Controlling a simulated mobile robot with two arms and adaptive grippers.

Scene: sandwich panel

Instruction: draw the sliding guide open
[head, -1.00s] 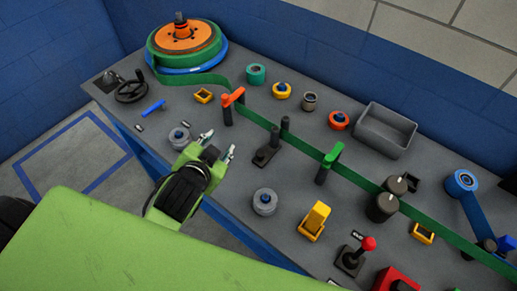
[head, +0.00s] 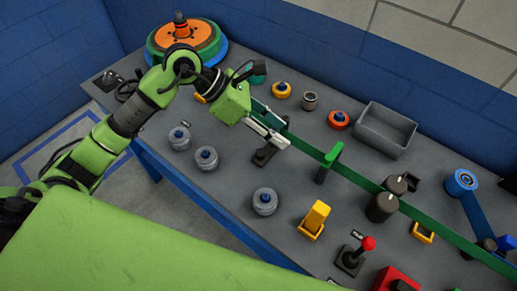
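The black fixture (head: 263,157) that looks like the sliding guide has a dark base on the grey panel, beside the green belt (head: 305,146). Its posts are mostly hidden behind my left gripper (head: 276,136). The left gripper reaches over from the left, with its pale fingers at the posts and above the base. I cannot tell whether the fingers touch a post or how far apart they are. A green-topped guide (head: 329,162) stands on the belt further right. The orange-topped guide is hidden behind my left arm. My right gripper is not in view.
An orange and blue reel (head: 209,53) stands at the back left. A grey bin (head: 384,131), a yellow block (head: 314,219), dark knobs (head: 382,207) and a red-topped lever (head: 368,243) stand right. Grey knobs (head: 206,158) line the front. Bare panel lies around the yellow block.

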